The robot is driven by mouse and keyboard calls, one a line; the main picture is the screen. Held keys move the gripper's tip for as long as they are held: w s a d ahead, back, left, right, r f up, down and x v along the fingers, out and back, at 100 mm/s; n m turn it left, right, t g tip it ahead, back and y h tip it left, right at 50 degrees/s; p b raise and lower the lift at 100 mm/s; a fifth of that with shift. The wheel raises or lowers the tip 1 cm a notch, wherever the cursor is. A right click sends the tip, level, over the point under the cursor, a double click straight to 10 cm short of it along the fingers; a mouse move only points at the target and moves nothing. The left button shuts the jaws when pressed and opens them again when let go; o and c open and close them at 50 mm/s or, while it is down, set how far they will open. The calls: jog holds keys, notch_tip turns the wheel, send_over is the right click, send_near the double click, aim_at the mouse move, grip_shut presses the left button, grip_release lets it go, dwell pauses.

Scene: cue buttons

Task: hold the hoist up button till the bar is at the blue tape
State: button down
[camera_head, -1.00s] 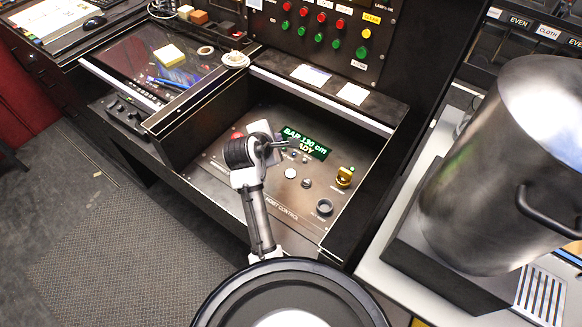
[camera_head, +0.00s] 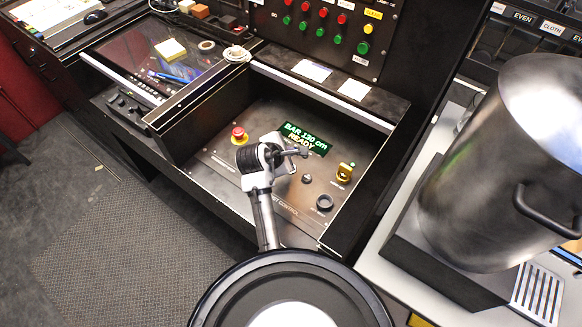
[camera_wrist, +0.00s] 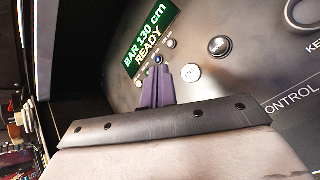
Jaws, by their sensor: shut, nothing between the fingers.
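The hoist control panel (camera_head: 285,205) lies in a recessed dark box. Its green display (camera_head: 305,139) reads "BAR 130 cm READY" and also shows in the wrist view (camera_wrist: 148,38). My gripper (camera_head: 303,152) is shut and empty over the panel, just below the display. In the wrist view its closed fingers (camera_wrist: 158,88) point at the panel beside a pale round button (camera_wrist: 191,73), apart from it in the picture. I cannot tell whether the fingertips touch anything. The pale button is hidden behind my gripper in the head view. No bar or blue tape shows.
A large metal pot (camera_head: 500,170) stands at right. Red and green buttons fill the upright panel (camera_head: 325,30) behind.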

jog(key=shift+f+b, duration=0.5)
jog(key=shift+f, duration=2.1)
jog(key=shift+f, duration=0.2)
jog(key=shift+f, duration=0.25)
jog(key=shift+f, duration=0.45)
dwell(2.2)
jog(key=shift+r, duration=0.1)
dwell(1.7)
jog(key=shift+r+p, duration=0.55)
jog(key=shift+r, duration=0.25)
